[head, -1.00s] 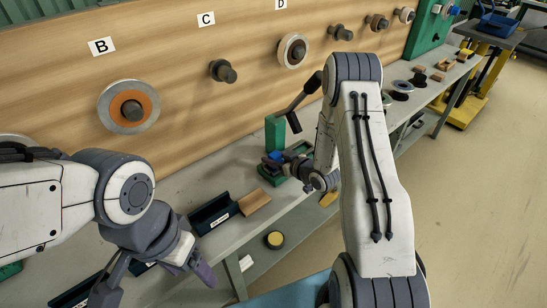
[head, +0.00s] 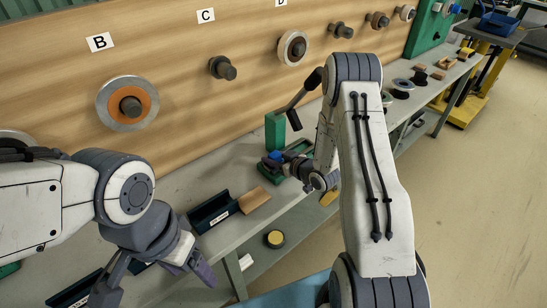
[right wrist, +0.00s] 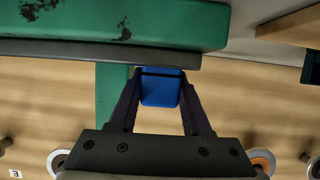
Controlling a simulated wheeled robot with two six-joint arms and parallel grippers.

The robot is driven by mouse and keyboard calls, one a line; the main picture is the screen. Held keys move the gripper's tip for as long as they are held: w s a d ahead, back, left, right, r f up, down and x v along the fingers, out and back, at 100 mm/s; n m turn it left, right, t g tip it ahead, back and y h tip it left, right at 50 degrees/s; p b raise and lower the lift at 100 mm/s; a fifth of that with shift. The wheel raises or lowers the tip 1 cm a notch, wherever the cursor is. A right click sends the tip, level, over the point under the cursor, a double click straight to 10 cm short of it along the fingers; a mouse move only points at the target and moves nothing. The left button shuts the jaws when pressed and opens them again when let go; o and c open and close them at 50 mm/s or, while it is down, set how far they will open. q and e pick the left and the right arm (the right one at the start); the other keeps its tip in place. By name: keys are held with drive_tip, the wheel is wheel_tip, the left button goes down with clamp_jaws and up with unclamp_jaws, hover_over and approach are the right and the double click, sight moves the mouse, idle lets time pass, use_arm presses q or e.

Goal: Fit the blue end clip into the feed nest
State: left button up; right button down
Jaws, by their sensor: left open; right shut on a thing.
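The blue end clip (head: 275,156) is between the fingers of my right gripper (head: 280,160), which is shut on it. In the right wrist view the blue clip (right wrist: 160,88) sits between the two dark fingers, close to a dark bar and a green body. In the head view the clip is at the green fixture (head: 275,131) on the bench; whether it touches the feed nest there cannot be told, as my gripper covers part of it. My left gripper (head: 153,286) is open and empty at the lower left, over the bench's front side.
A dark labelled bin (head: 214,212) and a tan block (head: 254,199) lie left of the fixture. A black lever (head: 303,92) rises above it. The wooden board (head: 170,60) behind carries pegs and spools. A yellow-topped disc (head: 275,239) lies on the lower shelf.

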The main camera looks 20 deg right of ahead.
sight(278, 158)
idle(0.3)
drive_tip(key=shift+c, duration=1.4)
unclamp_jaws()
drive_tip(key=shift+r, duration=0.1)
drive_tip(key=shift+o, duration=0.4)
drive_tip(key=shift+s, duration=0.1)
drive_tip(key=shift+p+v, duration=0.7)
drive_tip(key=shift+v, duration=1.35)
drive_tip(key=shift+s, duration=0.1)
drive_tip(key=shift+d, duration=0.1)
drive_tip(key=b+v, duration=0.1)
drive_tip(key=v, duration=0.9)
drive_tip(key=shift+s+r+b, duration=0.15)
drive_tip(key=shift+s+b, duration=0.05)
drive_tip(key=shift+b, duration=0.1)
